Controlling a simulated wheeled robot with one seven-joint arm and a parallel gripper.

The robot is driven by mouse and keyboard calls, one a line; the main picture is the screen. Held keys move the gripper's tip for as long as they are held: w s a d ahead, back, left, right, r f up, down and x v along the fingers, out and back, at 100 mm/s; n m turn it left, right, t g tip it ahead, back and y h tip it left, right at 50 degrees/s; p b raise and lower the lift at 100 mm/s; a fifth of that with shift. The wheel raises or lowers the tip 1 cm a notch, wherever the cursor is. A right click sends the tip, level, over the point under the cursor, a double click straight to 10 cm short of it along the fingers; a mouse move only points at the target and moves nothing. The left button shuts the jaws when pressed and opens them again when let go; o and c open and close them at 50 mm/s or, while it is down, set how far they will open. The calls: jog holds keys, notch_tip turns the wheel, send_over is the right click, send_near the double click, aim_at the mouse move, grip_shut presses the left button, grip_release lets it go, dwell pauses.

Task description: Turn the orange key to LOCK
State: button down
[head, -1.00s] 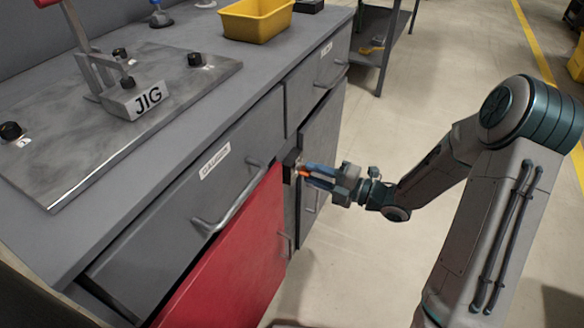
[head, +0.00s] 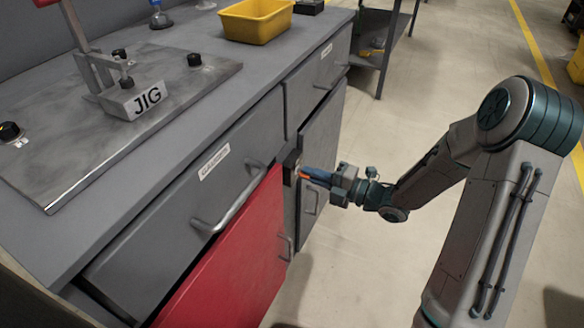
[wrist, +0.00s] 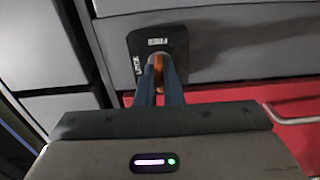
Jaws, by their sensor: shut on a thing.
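The orange key (head: 303,174) sits at a dark lock plate (head: 289,160) on the cabinet front, between the grey drawers and above the red door. In the wrist view, the key (wrist: 158,63) shows as a narrow orange strip between the blue fingers, in front of the black plate (wrist: 137,48). My gripper (head: 310,173) is shut on the key, its fingers pointing at the plate. Two small white labels are on the plate, one above the key and one to its left; their words are too small to read. The fingers hide most of the key.
The red door (head: 232,262) and a drawer handle (head: 230,205) are left of my gripper. A grey door (head: 320,165) is behind it.

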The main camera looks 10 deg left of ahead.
jog(key=shift+f+n+b, duration=0.1)
jog(key=shift+n+b, duration=2)
jog(key=shift+b, duration=1.25)
jog(key=shift+n+b, duration=0.3)
jog(key=shift+b, duration=0.1)
jog(key=shift+n+b, duration=0.3)
jog(key=shift+b, duration=0.25)
jog(key=shift+n+b, duration=0.9)
jog(key=shift+b, duration=0.6)
jog(key=shift+n, duration=1.3)
